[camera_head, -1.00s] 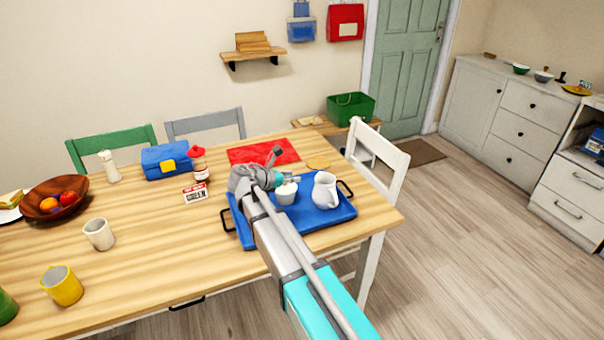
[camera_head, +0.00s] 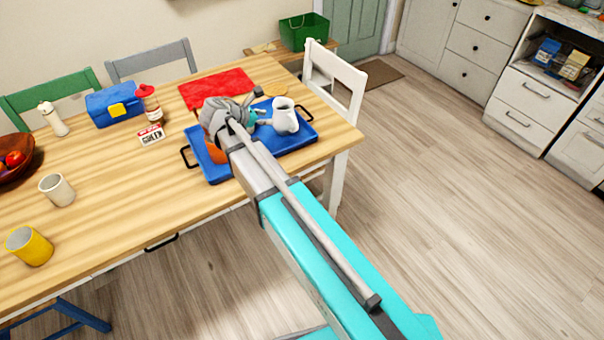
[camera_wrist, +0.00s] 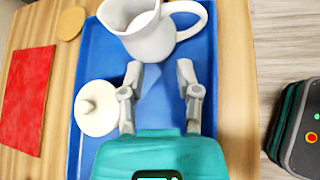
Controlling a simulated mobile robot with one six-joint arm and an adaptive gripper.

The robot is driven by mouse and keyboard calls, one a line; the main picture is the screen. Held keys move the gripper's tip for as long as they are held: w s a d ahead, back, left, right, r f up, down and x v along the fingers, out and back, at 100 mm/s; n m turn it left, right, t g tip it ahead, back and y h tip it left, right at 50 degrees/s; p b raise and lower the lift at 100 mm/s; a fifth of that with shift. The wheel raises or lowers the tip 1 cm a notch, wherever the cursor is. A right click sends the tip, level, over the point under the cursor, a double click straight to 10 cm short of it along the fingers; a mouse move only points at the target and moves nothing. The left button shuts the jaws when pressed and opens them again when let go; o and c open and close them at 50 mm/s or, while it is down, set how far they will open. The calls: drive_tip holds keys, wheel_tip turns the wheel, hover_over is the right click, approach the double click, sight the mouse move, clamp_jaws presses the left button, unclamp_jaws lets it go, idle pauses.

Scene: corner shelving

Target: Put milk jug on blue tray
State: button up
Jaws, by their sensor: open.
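The white milk jug (camera_head: 286,116) stands upright on the blue tray (camera_head: 302,136), toward its right end. In the wrist view the jug (camera_wrist: 150,38) is at the top, its handle to the right, and the tray (camera_wrist: 150,100) lies under it. My gripper (camera_wrist: 160,68) is open, its two fingers apart and just short of the jug with nothing between them. In the head view my gripper (camera_head: 262,122) is partly hidden by my arm. A round white lidded item (camera_wrist: 97,108) sits on the tray left of my fingers in the wrist view.
A red cloth (camera_head: 217,88) lies behind the tray, with a round tan coaster (camera_wrist: 71,23) near it. A red-capped bottle (camera_head: 148,103), a small sign (camera_head: 151,135) and a blue box (camera_head: 113,104) stand left. A white chair (camera_head: 335,78) is close on the right.

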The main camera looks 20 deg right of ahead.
drive_tip(key=s+d+f+m+g+y, duration=0.1)
drive_tip(key=s+d+f+m, duration=0.1)
drive_tip(key=s+m, duration=0.1)
drive_tip(key=s+d+f+m+g+y, duration=0.1)
drive_tip(key=s+d+f+m, duration=0.1)
drive_tip(key=s+m, duration=0.1)
drive_tip(key=s+d+f+m+g+y, duration=0.1)
drive_tip(key=s+d+f+m+y, duration=0.1)
drive_tip(key=s+d+m, duration=0.1)
drive_tip(key=shift+s+m+g, duration=0.4)
drive_tip(key=shift+s+m, duration=0.1)
drive_tip(key=shift+s, duration=0.55)
drive_tip(key=s+f+m+g+y, duration=0.2)
drive_tip(key=s+m+y, duration=0.3)
drive_tip(key=s+m, duration=0.5)
drive_tip(key=shift+s+d+f+m+y, duration=0.3)
drive_tip(key=shift+s+d+m+y, duration=0.1)
drive_tip(key=shift+s, duration=0.15)
wheel_tip(320, 180, up, 11)
drive_tip(key=p, duration=1.1)
drive_tip(key=shift+r, duration=0.15)
